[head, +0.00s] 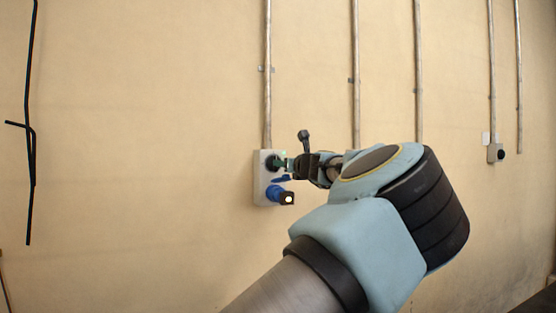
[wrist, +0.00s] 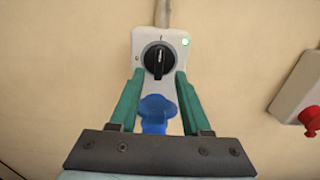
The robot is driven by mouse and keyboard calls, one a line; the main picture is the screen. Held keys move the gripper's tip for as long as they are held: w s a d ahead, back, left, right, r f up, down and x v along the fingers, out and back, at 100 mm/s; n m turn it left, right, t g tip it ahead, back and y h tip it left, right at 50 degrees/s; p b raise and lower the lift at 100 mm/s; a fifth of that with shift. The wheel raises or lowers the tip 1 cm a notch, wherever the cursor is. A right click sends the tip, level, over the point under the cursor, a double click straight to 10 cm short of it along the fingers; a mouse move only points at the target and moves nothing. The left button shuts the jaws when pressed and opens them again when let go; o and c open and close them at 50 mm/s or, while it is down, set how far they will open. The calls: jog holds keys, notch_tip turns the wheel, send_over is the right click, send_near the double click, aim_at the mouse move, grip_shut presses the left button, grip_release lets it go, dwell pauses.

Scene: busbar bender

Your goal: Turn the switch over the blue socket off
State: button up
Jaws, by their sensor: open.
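The black rotary switch (wrist: 159,61) sits on the upper part of a pale wall box (wrist: 178,42), with its handle pointing upright. In the head view my gripper (head: 284,163) reaches the box from the right and partly hides the switch.
Metal conduits (head: 355,70) run down the wall. Another small box (head: 496,153) is far right. The wall left of the switch box is mostly clear, with a black line (head: 31,150) farther left.

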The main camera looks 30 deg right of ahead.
jog(key=w, duration=0.2)
jog(key=w+p, duration=0.1)
jog(key=w, duration=0.1)
jog(key=shift+w+d+r, duration=0.1)
jog(key=shift+w+d, duration=0.05)
jog(key=shift+d, duration=0.05)
jog(key=shift+w+d+p, duration=0.1)
jog(key=shift+w+p, duration=0.25)
jog(key=shift+w, duration=0.2)
jog(key=shift+c, duration=0.4)
grip_shut()
